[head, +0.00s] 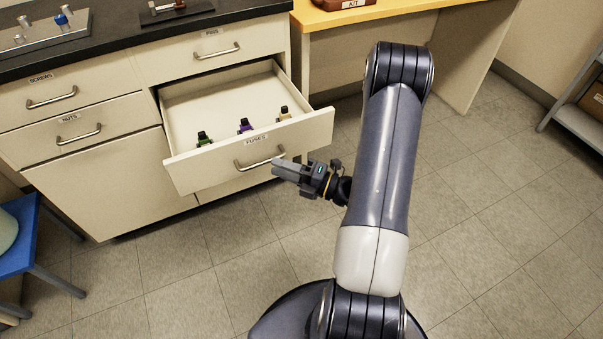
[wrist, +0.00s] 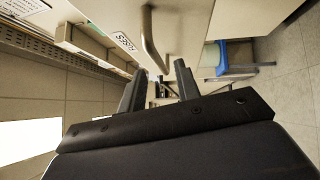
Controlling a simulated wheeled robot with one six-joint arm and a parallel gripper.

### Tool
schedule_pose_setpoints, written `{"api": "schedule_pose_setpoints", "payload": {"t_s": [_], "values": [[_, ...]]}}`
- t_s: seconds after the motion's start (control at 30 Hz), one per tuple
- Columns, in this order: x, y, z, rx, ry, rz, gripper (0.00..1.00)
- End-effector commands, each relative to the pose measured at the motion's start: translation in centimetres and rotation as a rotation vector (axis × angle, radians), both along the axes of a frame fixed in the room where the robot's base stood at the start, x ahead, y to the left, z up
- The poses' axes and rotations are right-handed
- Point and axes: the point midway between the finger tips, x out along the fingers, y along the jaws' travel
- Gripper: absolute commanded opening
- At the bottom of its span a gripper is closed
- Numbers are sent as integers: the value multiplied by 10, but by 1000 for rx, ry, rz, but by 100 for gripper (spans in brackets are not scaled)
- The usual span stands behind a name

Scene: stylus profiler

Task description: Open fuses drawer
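The fuses drawer (head: 290,134) is pulled well out of the cabinet, with its FUSES label (head: 256,138) on the front. Its bar handle (head: 250,165) is in the middle of that front; in the wrist view the handle (wrist: 147,30) runs down toward the space between my fingers. My gripper (head: 280,168) is at the right end of the handle. In the wrist view my gripper (wrist: 160,68) has its two fingers apart. I cannot tell whether either finger touches the handle. Green, purple and beige-topped fuses (head: 244,125) stand inside the drawer.
The PEGS drawer (head: 180,57), SCREWS drawer (head: 80,88) and NUTS drawer (head: 40,130) are shut. A blue stool (head: 22,240) stands at the left. A yellow-topped desk (head: 330,17) stands beyond the cabinet. The tiled floor before the open drawer is clear.

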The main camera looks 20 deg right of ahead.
Motion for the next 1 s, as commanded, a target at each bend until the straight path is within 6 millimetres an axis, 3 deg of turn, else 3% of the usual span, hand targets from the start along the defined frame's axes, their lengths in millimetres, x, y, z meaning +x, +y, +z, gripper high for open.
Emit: {"api": "schedule_pose_setpoints", "payload": {"t_s": [0.1,0.4,1.0], "values": [[-14,-16,-2,0,0,-6,32],[-37,-38,-7,0,-1,-1,32],[-41,-41,-8,0,-1,1,32]]}}
